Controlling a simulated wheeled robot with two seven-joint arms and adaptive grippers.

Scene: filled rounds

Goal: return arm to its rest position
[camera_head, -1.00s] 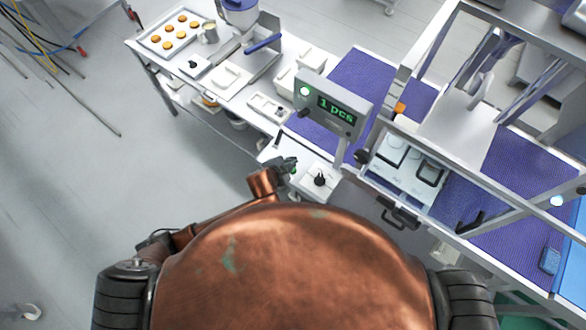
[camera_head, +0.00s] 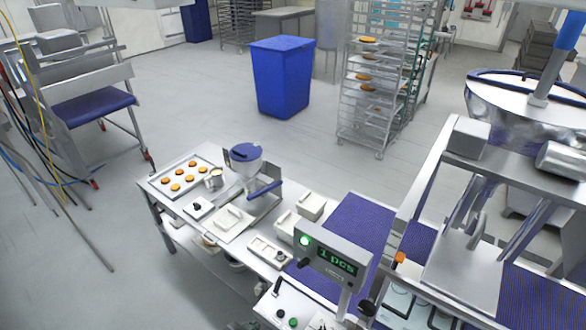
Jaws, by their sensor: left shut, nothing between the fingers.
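Only a small dark part of my left gripper (camera_head: 243,325) shows at the bottom edge, left of the white control box (camera_head: 285,308) with its black knob and green button. The gripper is shut and empty, and apart from the things on the bench as far as I can see. Most of it and the rest of my left arm are below the picture. My right gripper and right arm are not in view.
The white bench (camera_head: 165,212) holds a tray of small filled rounds (camera_head: 205,163), a blue-lidded hopper (camera_head: 246,160) and white boxes.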

